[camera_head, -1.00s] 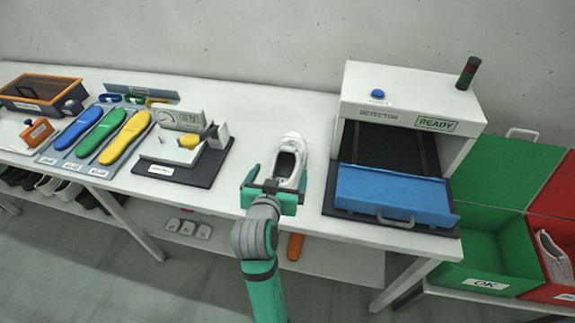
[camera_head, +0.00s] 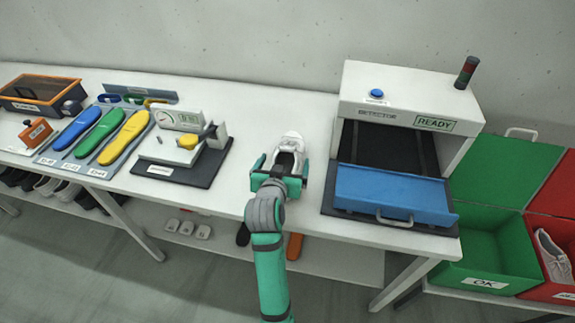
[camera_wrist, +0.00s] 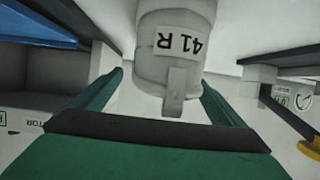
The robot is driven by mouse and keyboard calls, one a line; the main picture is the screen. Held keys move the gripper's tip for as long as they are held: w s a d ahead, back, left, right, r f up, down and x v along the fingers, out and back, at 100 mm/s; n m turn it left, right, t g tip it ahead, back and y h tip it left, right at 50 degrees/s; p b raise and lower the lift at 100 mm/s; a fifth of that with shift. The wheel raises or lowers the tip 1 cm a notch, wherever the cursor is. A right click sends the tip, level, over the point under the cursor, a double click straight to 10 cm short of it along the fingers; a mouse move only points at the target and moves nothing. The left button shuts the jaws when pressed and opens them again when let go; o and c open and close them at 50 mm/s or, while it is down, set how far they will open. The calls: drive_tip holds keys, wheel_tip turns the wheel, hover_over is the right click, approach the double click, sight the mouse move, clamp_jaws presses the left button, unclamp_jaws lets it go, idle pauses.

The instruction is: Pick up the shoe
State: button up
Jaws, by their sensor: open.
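The white shoe (camera_head: 291,146) stands on the white table between the press and the detector, its toe toward the wall. In the wrist view, the heel of the shoe (camera_wrist: 176,50) shows a label reading "41 R" and a pull tab. My gripper (camera_head: 281,168) is open at the heel end, with one finger on each side of the shoe. I cannot tell whether the fingers touch it. My gripper hides part of the shoe's rear in the head view.
The detector (camera_head: 408,112) with its blue tray (camera_head: 390,190) stands right of the shoe. A dark-based press (camera_head: 185,170) and coloured insoles (camera_head: 125,138) lie left. Green (camera_head: 490,245) and red (camera_head: 550,290) bins stand at far right. Bare table (camera_head: 235,200) lies beside my gripper.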

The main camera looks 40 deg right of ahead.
drive_tip(key=shift+w, duration=0.1)
drive_tip(key=c, duration=1.8)
